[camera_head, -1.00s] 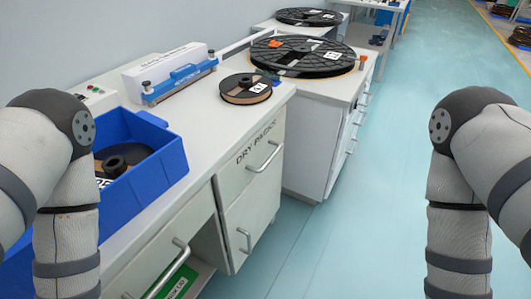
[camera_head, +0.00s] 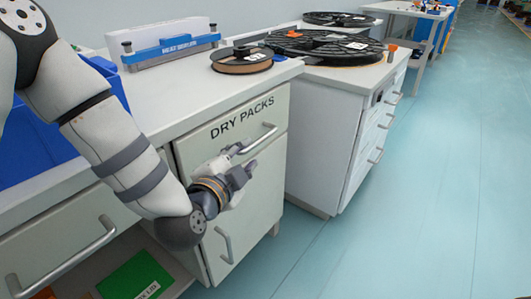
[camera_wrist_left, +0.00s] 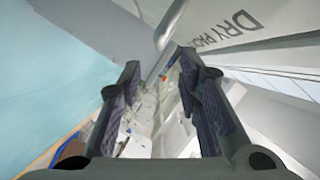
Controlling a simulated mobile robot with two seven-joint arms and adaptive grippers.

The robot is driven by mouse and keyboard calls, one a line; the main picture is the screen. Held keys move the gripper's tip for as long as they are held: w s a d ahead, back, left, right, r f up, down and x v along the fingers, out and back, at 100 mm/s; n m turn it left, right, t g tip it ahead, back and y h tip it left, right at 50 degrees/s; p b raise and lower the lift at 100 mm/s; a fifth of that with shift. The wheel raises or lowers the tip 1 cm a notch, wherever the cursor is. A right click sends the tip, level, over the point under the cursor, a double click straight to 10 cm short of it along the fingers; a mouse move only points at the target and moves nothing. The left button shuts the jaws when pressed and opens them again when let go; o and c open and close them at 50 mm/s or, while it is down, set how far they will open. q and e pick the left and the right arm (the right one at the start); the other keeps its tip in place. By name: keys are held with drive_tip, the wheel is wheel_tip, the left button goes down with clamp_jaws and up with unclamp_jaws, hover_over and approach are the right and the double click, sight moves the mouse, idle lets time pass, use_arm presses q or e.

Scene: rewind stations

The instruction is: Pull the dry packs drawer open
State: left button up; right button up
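The dry packs drawer (camera_head: 205,150) is a pale front with black "DRY PACKS" lettering, high in the cabinet under the counter. It looks shut, flush with the cabinet. Its silver bar handle (camera_head: 264,138) runs along the front, its left end partly behind my gripper. My left gripper (camera_head: 243,158) is just in front of the drawer, by the handle's left part. In the left wrist view the gripper (camera_wrist_left: 160,62) is open and empty, its fingers apart. The handle (camera_wrist_left: 168,26) shows beyond the fingertips, not between them. My right gripper is not in view.
A cupboard door with a vertical handle (camera_head: 224,245) is below the drawer. Another drawer handle (camera_head: 62,262) is at lower left, near a green box (camera_head: 135,278). A reel (camera_head: 241,60) and a blue-and-white sealer (camera_head: 170,44) stand on the counter. The floor at right is clear.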

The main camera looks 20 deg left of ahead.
sight(260, 142)
use_arm(q)
drive_tip(key=b+x, duration=0.2)
drive_tip(key=x, duration=0.9)
drive_tip(key=shift+w+d, duration=0.1)
drive_tip(key=shift+w, duration=0.05)
clamp_jaws()
